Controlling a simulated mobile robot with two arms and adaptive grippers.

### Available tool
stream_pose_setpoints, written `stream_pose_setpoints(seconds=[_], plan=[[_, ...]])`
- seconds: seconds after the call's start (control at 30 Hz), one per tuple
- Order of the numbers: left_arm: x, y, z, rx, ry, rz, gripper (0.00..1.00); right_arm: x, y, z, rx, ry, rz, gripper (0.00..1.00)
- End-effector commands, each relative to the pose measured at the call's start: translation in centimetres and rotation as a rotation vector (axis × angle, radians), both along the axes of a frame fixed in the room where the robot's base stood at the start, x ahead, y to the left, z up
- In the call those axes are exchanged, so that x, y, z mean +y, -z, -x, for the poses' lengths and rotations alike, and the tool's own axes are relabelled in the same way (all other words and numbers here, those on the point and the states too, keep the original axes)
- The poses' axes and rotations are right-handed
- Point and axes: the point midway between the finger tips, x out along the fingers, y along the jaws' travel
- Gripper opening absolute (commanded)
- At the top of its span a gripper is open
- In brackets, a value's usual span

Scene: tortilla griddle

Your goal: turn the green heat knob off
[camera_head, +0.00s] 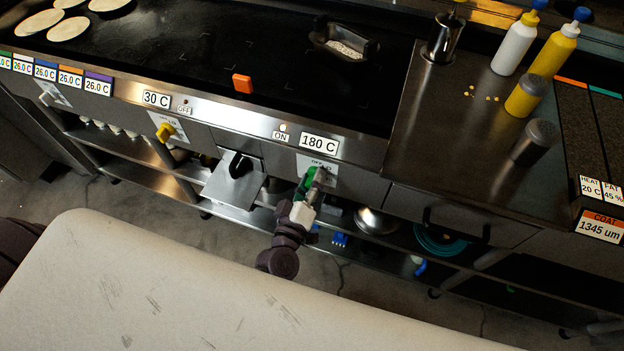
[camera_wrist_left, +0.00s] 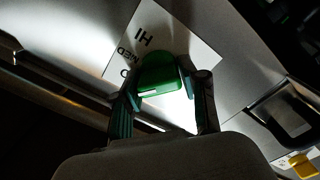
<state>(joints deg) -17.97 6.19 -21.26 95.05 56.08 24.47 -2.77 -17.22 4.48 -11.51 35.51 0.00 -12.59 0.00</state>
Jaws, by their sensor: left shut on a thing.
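The green heat knob (camera_head: 306,183) is on the griddle's front panel, under the display reading 180 C and beside an ON label. My left gripper (camera_head: 313,187) is at the knob, and its fingers partly cover it. In the left wrist view the green knob (camera_wrist_left: 161,76) sits between the two fingers of my left gripper (camera_wrist_left: 163,90), which is shut on it. The white dial plate (camera_wrist_left: 160,40) behind it shows HI and MED; the rest of the plate is partly hidden. My right gripper is not in view.
A yellow knob (camera_head: 165,132) is left on the same panel, by a 30 C display. An orange block (camera_head: 242,83) and a metal scoop (camera_head: 345,42) are on the griddle. A pale surface (camera_head: 200,280) fills the foreground. Shelves run below the panel.

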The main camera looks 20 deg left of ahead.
Motion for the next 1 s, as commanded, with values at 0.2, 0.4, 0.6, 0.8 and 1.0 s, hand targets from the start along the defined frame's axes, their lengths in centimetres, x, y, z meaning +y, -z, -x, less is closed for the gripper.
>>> stream_pose_setpoints(seconds=[0.2, 0.4, 0.6, 0.8, 1.0], plan=[[0.0, 0.2, 0.0, 0.008, -0.001, 0.205, 0.08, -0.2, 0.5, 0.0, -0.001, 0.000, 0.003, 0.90], [0.0, 0.3, 0.0, 0.014, -0.001, 0.383, 0.08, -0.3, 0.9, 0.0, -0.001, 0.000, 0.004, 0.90], [0.1, 0.3, 0.0, 0.020, -0.001, 0.525, 0.08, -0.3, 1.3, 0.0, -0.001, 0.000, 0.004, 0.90], [0.1, 0.3, 0.0, 0.022, -0.001, 0.620, 0.08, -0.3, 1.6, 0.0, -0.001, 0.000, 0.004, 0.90], [0.1, 0.2, 0.0, 0.023, -0.002, 0.670, 0.08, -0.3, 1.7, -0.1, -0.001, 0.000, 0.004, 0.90]])
